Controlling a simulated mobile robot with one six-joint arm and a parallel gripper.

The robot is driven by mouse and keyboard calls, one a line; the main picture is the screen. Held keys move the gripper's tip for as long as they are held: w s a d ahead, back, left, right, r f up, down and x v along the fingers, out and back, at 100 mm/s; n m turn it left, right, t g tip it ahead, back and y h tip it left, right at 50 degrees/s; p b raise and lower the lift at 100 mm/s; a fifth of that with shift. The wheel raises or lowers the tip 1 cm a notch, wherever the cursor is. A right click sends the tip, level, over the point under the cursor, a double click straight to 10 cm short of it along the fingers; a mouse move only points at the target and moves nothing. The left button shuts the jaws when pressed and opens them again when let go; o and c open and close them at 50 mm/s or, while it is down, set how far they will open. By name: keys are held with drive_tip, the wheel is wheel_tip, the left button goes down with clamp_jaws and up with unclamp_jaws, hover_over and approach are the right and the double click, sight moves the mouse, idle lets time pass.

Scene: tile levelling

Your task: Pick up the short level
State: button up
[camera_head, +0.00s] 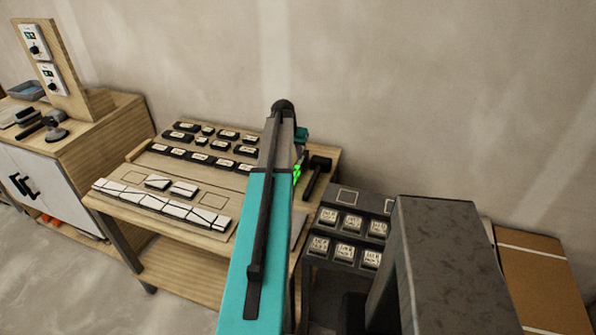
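I cannot make out the short level for certain. A small bright green item (297,172) peeks out just right of my teal arm, over the right part of the wooden workbench (150,231). Most of it is hidden, so I cannot tell what it is. My arm runs up the middle of the picture and covers part of the bench. My gripper is hidden behind the arm, so its fingers and anything in them do not show.
A black mallet (318,176) lies at the bench's right end. White tiles (180,210) line the bench front, with several black labelled blocks (195,155) behind. A dark rack (345,237) of labelled boxes stands right, and a wooden cabinet (110,135) left. The wall closes the back.

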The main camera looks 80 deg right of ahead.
sight(298, 166)
drive_tip(key=shift+p+x, duration=0.7)
drive_tip(key=shift+x, duration=2.2)
drive_tip(key=shift+f, duration=0.1)
drive_tip(key=shift+p+x, duration=1.1)
drive_tip(key=shift+x, duration=0.1)
drive_tip(key=shift+p+x, duration=0.45)
drive_tip(key=shift+x, duration=0.9)
drive_tip(key=shift+s, duration=0.15)
drive_tip(key=shift+c, duration=0.6)
clamp_jaws()
